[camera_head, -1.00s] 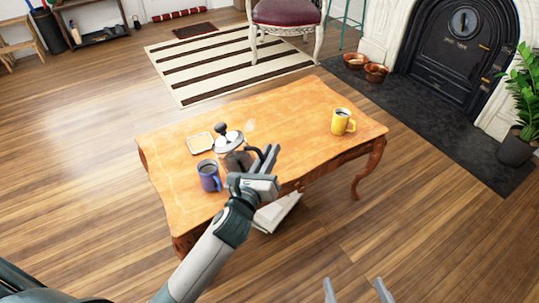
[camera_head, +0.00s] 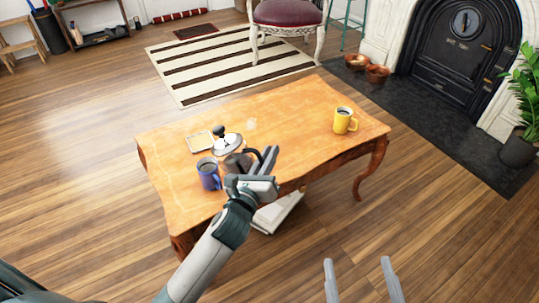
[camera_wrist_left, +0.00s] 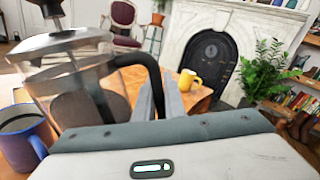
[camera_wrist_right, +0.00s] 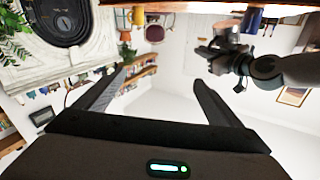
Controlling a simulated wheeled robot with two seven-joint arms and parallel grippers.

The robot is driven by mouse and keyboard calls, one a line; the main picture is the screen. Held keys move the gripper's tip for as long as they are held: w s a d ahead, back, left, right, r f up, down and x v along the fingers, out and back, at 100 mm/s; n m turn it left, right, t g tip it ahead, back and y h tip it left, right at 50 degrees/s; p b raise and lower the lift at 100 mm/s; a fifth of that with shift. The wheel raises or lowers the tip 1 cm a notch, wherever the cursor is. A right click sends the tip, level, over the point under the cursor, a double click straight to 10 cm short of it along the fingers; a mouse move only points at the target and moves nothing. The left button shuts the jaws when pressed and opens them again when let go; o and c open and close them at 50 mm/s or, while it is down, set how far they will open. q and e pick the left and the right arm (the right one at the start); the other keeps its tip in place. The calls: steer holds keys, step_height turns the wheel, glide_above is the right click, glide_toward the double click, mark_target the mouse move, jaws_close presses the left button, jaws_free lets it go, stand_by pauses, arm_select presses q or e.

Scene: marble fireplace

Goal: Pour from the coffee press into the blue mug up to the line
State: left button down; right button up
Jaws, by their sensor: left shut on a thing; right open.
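The coffee press (camera_head: 237,162), glass with a metal lid and black knob, is tilted left toward the blue mug. It also shows large in the left wrist view (camera_wrist_left: 75,85). My left gripper (camera_head: 267,162) is shut on its black handle. The blue mug (camera_head: 208,176) stands upright on the table, just left of the press, and shows at the left edge of the left wrist view (camera_wrist_left: 28,145). Its inside looks dark; I cannot make out the line, the level or a stream. My right gripper (camera_head: 358,264) is open and empty, in front of the table.
The wooden table (camera_head: 285,120) also holds a yellow mug (camera_head: 344,121) at the right and a small square coaster-like item (camera_head: 200,142) behind the blue mug. White papers (camera_head: 277,213) show low at the table's front. The table's middle is clear.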

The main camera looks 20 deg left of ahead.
steer(key=shift+s+d+r+t+y+b, duration=0.6)
steer(key=shift+s+r+t+b, duration=0.4)
steer(key=shift+r+t, duration=1.75)
steer(key=shift+s+d+r+t+y+b, duration=0.6)
steer(key=shift+r+t+b, duration=0.85)
steer(key=shift+r, duration=2.4)
arm_select(q)
steer(key=a+n+p, duration=0.1)
steer(key=n, duration=0.1)
steer(key=a+r+n+p, duration=0.1)
steer(key=n+p, duration=0.1)
steer(key=n, duration=0.1)
steer(key=shift+w+a+r+n+p, duration=0.1)
steer(key=shift+a+r+n+p, duration=0.2)
steer(key=shift+a+r+p, duration=0.1)
arm_select(e)
step_height(320, 180, down, 9)
steer(key=w+a+g+h, duration=0.1)
steer(key=w+a+g, duration=0.1)
steer(key=g, duration=0.3)
steer(key=shift+a+r+g, duration=0.2)
steer(key=shift+a+g, duration=0.1)
steer(key=shift+a, duration=0.15)
